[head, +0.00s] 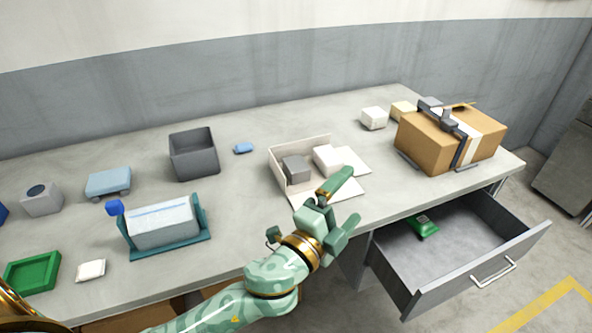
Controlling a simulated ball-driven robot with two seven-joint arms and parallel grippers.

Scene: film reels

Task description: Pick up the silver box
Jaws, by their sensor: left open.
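A small grey box (296,169), the most silver-looking one, sits in a shallow cream open box (300,146) at the middle of the table in the head view. The gripper hides part of the cream box's front. My right gripper is not in view.
A dark grey bin (193,155) and a teal stand (206,246) are to the left. A cardboard box (451,139) stands at the right. Below it, an open drawer (478,287) holds a green item (423,227). The table (238,192) is bare around the blue piece (243,148).

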